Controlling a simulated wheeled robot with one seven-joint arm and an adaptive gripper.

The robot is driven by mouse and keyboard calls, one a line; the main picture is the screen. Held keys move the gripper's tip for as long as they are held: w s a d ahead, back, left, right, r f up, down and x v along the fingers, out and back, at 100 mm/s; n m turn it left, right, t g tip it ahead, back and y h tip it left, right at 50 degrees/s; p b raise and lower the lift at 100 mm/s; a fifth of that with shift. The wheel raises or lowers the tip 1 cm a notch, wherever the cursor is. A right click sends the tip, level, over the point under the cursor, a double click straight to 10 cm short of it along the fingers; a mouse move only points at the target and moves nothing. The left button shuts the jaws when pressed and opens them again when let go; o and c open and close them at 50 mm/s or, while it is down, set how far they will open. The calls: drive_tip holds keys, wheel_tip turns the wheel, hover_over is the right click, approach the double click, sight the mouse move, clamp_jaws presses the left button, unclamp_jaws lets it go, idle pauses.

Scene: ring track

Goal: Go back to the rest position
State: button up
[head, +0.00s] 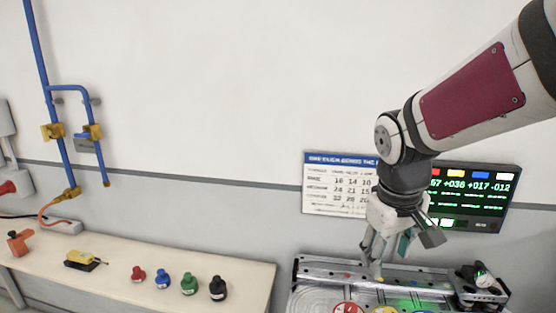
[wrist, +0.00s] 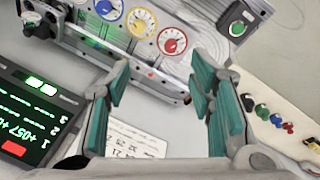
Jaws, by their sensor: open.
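My gripper (head: 385,255) hangs from my arm at the right of the head view, fingers pointing down over the back edge of the ring-track unit (head: 310,272). In the wrist view the gripper (wrist: 160,85) shows its two teal-padded fingers spread apart, with nothing between them. The unit also shows at the top of the wrist view, with a red dial (wrist: 172,41), a yellow dial (wrist: 141,23) and a blue dial (wrist: 108,8). My arm hides part of the wall behind it.
A display (head: 480,195) and a printed chart (head: 335,185) are on the wall behind my gripper. Blue pipes (head: 65,150) run down the wall.

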drive_tip(key=s+r+m+t, duration=0.1)
drive_tip(key=s+r, duration=0.2)
drive_tip(key=s, duration=0.4)
drive_tip(key=s+r+m+t+y, duration=0.1)
drive_tip(key=s+r+m+t, duration=0.1)
drive_tip(key=s, duration=0.6)
drive_tip(key=shift+s+a+r+m+y, duration=0.3)
drive_tip(key=shift+a+r, duration=0.15)
drive_tip(key=shift+r, duration=0.15)
drive_tip(key=shift+d, duration=0.1)
idle(1.4)
